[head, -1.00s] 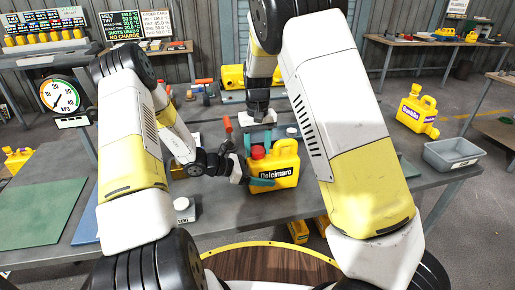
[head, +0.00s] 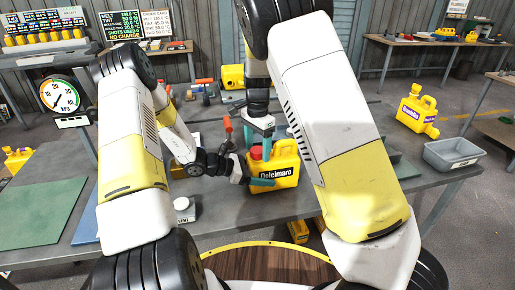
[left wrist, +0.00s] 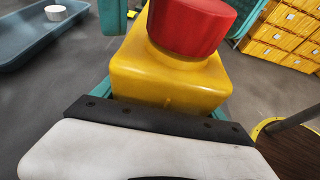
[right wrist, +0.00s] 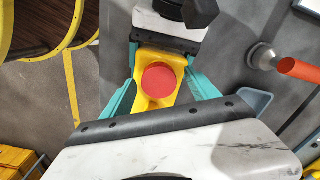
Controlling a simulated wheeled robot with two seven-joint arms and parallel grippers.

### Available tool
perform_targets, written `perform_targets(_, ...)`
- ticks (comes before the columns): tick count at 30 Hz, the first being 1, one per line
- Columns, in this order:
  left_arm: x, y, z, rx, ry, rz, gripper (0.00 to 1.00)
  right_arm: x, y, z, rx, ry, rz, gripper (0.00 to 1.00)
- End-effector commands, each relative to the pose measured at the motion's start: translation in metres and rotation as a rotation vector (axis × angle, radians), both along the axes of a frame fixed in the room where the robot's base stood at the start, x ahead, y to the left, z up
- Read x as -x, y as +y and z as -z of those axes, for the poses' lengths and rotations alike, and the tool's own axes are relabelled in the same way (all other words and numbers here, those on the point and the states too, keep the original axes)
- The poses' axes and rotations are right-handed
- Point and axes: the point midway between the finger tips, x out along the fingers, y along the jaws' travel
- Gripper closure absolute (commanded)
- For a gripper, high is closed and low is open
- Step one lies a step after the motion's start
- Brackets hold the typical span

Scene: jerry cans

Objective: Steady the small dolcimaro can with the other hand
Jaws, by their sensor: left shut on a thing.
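The small yellow Dolcimaro can (head: 285,160) with a red cap (head: 257,153) stands upright near the table's front edge. My left gripper (head: 257,176) is shut on its body from the left, one teal finger across the front. The can's yellow top (left wrist: 165,80) and red cap (left wrist: 190,25) fill the left wrist view. My right gripper (head: 278,136) is above and behind the can, pointing down. In the right wrist view its teal fingers stand apart on either side of the can (right wrist: 150,100); I cannot see them pressing on it.
A white labelled container (head: 184,208) stands on the table (head: 225,222) left of the can. A red-handled tool (head: 228,124) is behind. A grey tray (head: 453,153) lies at the right end. A green mat (head: 40,208) lies left.

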Motion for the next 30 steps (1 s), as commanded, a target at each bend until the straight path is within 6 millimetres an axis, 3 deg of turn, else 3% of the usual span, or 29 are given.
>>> perform_targets(5,0.000,0.000,0.000,0.000,0.000,-0.001,1.00,0.000,0.000,-0.003,-0.001,-0.001,-0.001,0.31)
perform_targets(15,0.000,0.000,0.000,0.000,0.000,-0.001,1.00,0.000,0.000,-0.043,-0.001,-0.001,-0.001,0.31)
perform_targets(26,-0.001,0.000,0.000,0.000,0.000,-0.001,1.00,0.000,0.000,-0.045,0.000,0.001,-0.012,0.34)
perform_targets(30,-0.001,0.000,0.000,0.000,0.000,-0.001,1.00,0.001,0.000,-0.047,-0.001,0.006,-0.130,0.34)
